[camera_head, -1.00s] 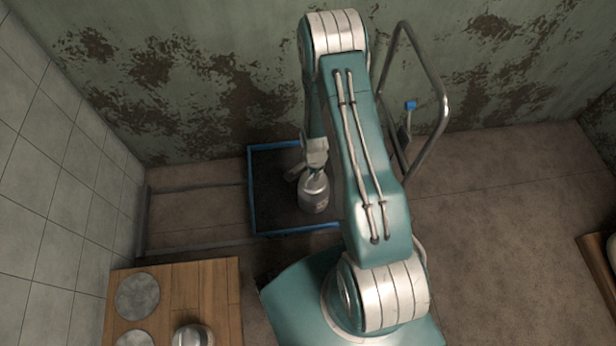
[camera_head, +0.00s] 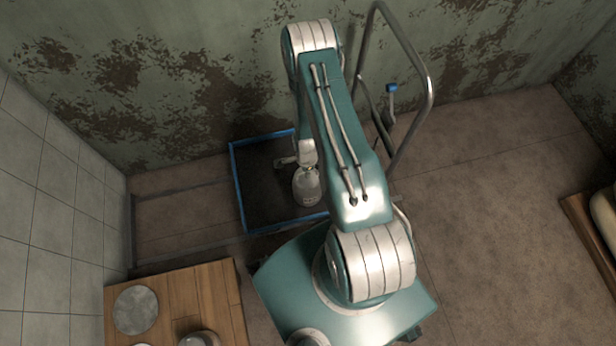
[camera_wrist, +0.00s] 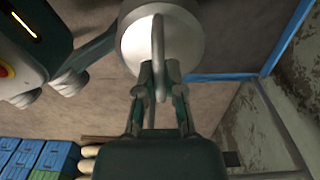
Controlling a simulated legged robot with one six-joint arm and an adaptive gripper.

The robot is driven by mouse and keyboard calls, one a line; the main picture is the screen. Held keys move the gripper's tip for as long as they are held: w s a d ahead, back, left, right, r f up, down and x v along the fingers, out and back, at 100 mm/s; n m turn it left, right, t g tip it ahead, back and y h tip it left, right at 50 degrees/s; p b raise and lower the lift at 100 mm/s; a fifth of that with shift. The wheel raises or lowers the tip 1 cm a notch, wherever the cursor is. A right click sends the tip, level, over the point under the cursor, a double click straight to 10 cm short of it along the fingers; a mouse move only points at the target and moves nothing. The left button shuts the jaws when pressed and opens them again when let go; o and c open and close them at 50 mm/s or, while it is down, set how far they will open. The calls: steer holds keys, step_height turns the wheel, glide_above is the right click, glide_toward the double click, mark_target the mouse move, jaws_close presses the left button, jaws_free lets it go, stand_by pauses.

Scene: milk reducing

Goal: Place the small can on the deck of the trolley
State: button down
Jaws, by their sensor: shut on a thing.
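The small can (camera_head: 307,188) is a pale metal vessel, seen over the dark deck of the trolley (camera_head: 258,190), which has a blue rim. My gripper (camera_head: 307,167) is above the can, partly hidden by my arm. In the wrist view, the fingers of my gripper (camera_wrist: 159,80) are shut on the can's upright handle, and the can's round pale top (camera_wrist: 188,42) shows behind it. The trolley's blue rim (camera_wrist: 225,77) also shows there. I cannot tell whether the can's base touches the deck.
The trolley's bent metal handle (camera_head: 428,90) rises on the right, near the stained wall. A wooden table (camera_head: 185,290) with a round metal disc (camera_head: 136,310) stands at the lower left. Bare floor (camera_head: 490,200) lies to the right.

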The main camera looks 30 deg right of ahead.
steer(key=w, duration=0.1)
steer(key=w+f, duration=0.1)
steer(key=w+d+f, duration=0.1)
steer(key=w, duration=0.1)
steer(key=shift+w, duration=0.1)
steer(key=w+d+f, duration=0.1)
steer(key=w+f, duration=0.3)
steer(key=f, duration=0.4)
steer(key=shift+w+d+f, duration=0.15)
steer(key=shift+w+f, duration=0.15)
steer(key=shift+f, duration=0.05)
steer(key=c, duration=0.8)
jaws_free()
steer(key=shift+s, duration=0.1)
steer(key=shift+o, duration=0.2)
